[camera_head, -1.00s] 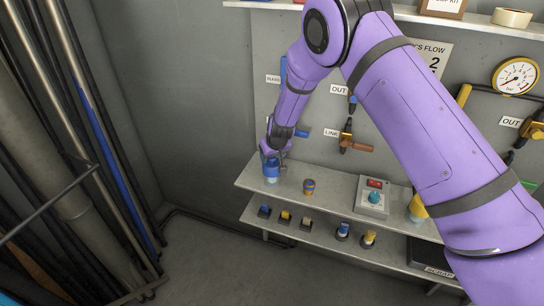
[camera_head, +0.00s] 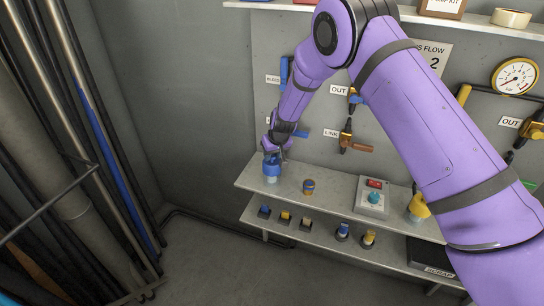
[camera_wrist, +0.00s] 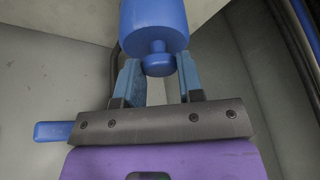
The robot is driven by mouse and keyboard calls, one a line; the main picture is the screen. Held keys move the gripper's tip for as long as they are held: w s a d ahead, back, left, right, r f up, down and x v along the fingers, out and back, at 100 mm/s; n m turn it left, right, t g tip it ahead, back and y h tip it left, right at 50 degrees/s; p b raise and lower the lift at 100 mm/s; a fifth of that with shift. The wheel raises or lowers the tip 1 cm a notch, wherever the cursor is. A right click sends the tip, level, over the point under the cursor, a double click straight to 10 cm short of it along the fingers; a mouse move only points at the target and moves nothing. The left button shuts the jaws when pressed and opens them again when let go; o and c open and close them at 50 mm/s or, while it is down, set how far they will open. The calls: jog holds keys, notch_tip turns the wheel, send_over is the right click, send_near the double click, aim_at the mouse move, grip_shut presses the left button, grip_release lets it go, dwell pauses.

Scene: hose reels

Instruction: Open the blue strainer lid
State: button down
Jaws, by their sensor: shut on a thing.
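The blue strainer lid (camera_head: 271,163) sits on a pale, clear-looking cup (camera_head: 271,179) at the left end of the upper shelf. In the wrist view the lid (camera_wrist: 153,20) is a blue cylinder with a small round knob (camera_wrist: 158,62) facing me. My gripper (camera_head: 274,154) is above the lid, pointing down. In the wrist view its two blue finger pads (camera_wrist: 158,80) stand on either side of the knob, and my gripper is shut on it. The exact contact is hard to see. The lid looks seated on the cup in the head view.
On the upper shelf (camera_head: 335,189) are a blue-and-yellow cap (camera_head: 308,186), a switch box (camera_head: 372,197) and a yellow-topped cup (camera_head: 418,207). Several small fittings stand on the lower shelf. Pipes (camera_head: 85,120) stand at left.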

jog(key=shift+w+d+r+g+y, duration=0.2)
jog(key=shift+w+d+g+y, duration=0.1)
jog(key=shift+w+g, duration=0.45)
jog(key=shift+w+d+r+g+y, duration=0.25)
jog(key=shift+w+g, duration=0.3)
jog(key=shift+g, duration=0.3)
jog(key=c, duration=0.7)
grip_release()
jog(key=shift+c, duration=0.2)
jog(key=shift+r, duration=0.1)
jog(key=v, duration=1)
jog(key=shift+r, duration=0.2)
jog(key=shift+w+d, duration=0.1)
jog(key=shift+d, duration=0.05)
jog(key=shift+c, duration=0.3)
